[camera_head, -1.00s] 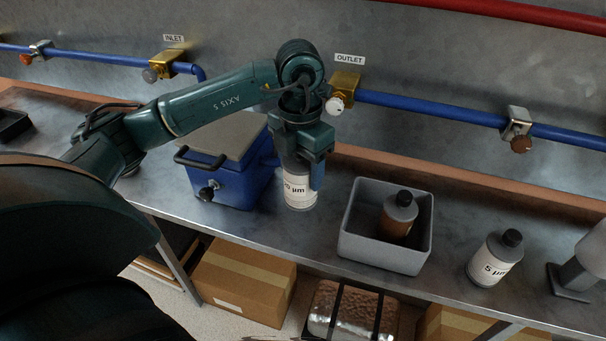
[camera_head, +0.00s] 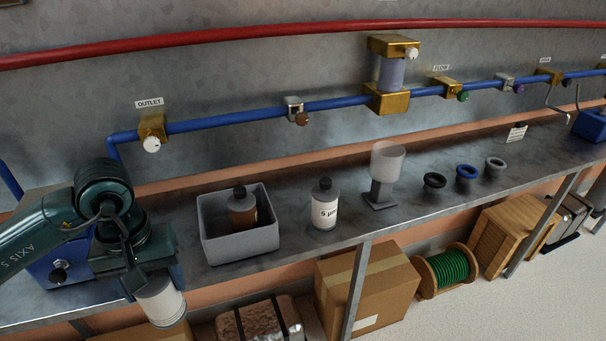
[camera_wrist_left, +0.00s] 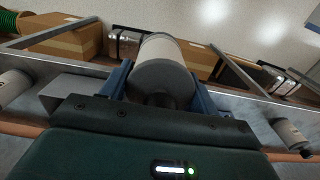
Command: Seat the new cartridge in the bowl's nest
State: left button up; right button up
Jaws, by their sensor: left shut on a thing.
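My left gripper (camera_head: 154,284) is shut on a grey cartridge with a white label (camera_head: 163,304), held upright at the bench's front edge, left of the grey bin. The held cartridge also shows in the left wrist view (camera_wrist_left: 166,66), between the blue fingers. Its label text is not readable now. A frosted bowl (camera_head: 388,162) stands on a grey stand (camera_head: 380,196) on the bench, well right of the gripper. The bowl's inside and nest cannot be made out. Another cartridge, marked 5 µm (camera_head: 323,210), stands upright between bin and bowl. My right gripper is not in view.
The grey bin (camera_head: 240,246) holds a brown cartridge (camera_head: 242,212). A blue box (camera_head: 58,268) is behind my left arm. Black, blue and grey rings (camera_head: 466,172) lie right of the bowl. Blue piping with valves (camera_head: 152,130) runs along the wall.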

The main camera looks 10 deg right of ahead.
aim_at(384, 173)
jog(key=z, duration=0.9)
